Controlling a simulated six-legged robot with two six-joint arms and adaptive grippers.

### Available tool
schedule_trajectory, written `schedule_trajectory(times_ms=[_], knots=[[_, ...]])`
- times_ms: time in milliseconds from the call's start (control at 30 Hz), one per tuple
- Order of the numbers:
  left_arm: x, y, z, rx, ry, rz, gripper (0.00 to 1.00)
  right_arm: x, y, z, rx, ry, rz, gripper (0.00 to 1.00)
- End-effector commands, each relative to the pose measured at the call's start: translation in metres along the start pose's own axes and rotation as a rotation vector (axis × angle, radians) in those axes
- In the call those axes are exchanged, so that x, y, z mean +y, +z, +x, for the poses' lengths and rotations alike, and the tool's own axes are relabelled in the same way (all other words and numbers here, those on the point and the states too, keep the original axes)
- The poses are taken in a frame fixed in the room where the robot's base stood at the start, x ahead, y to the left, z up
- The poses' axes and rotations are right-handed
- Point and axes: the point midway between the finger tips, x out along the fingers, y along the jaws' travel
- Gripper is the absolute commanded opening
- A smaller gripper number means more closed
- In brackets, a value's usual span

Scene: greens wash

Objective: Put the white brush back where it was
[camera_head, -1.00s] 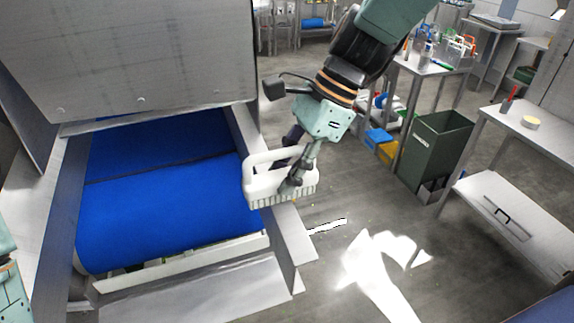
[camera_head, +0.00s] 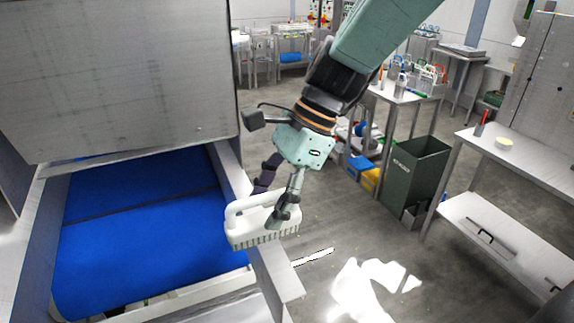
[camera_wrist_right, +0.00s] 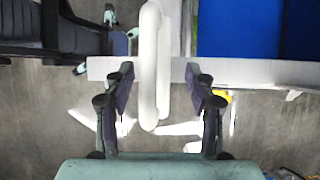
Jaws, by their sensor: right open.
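The white brush (camera_head: 250,229) has a loop handle and bristles pointing down. In the head view it is upright at the right side of the blue conveyor, by the metal frame's corner. It seems to rest on the frame's edge, but its underside contact is hidden. My right gripper (camera_head: 276,193) is open, with its fingers either side of the brush handle. In the right wrist view the white handle (camera_wrist_right: 150,70) stands between the two spread fingers of my right gripper (camera_wrist_right: 160,85), with gaps on both sides. My left gripper is out of view.
The blue conveyor belt (camera_head: 140,240) lies left, under a large grey metal hood (camera_head: 115,75). A dark green bin (camera_head: 415,172) stands to the right, near a steel table (camera_head: 530,155). A side table with bottles and tools is behind. The floor between is clear.

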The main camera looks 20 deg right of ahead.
Motion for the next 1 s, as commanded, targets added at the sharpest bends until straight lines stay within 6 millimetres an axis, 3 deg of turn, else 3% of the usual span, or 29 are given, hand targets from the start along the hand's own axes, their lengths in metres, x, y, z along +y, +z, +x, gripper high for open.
schedule_trajectory(times_ms=[300,500,700,1000], knots=[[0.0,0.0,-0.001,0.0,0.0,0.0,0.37,-0.001,0.0,-0.068,-0.005,-0.006,-0.001,0.56],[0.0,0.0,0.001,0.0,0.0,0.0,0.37,-0.001,0.0,-0.099,-0.003,-0.005,0.0,0.56],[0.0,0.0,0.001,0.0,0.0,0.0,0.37,-0.001,0.0,-0.113,-0.002,-0.002,0.001,0.56],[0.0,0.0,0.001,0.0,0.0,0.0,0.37,0.0,0.0,-0.114,-0.002,-0.001,0.001,0.56]])
